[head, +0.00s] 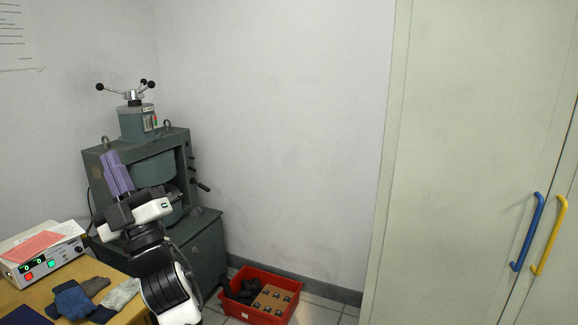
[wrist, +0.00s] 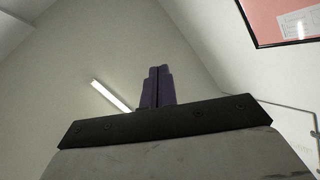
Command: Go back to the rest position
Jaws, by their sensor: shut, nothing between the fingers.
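My gripper (head: 116,172) is at the left in the head view, raised in front of the green machine. Its purple fingers point up and are shut with nothing between them. My white and black arm comes up beside the wooden table.
The green machine (head: 205,245) with handles stands behind my arm. A table (head: 40,293) at the lower left holds a control box (head: 40,262) and gloves (head: 75,300). A red crate (head: 262,279) sits on the floor. A cabinet (head: 460,150) fills the right.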

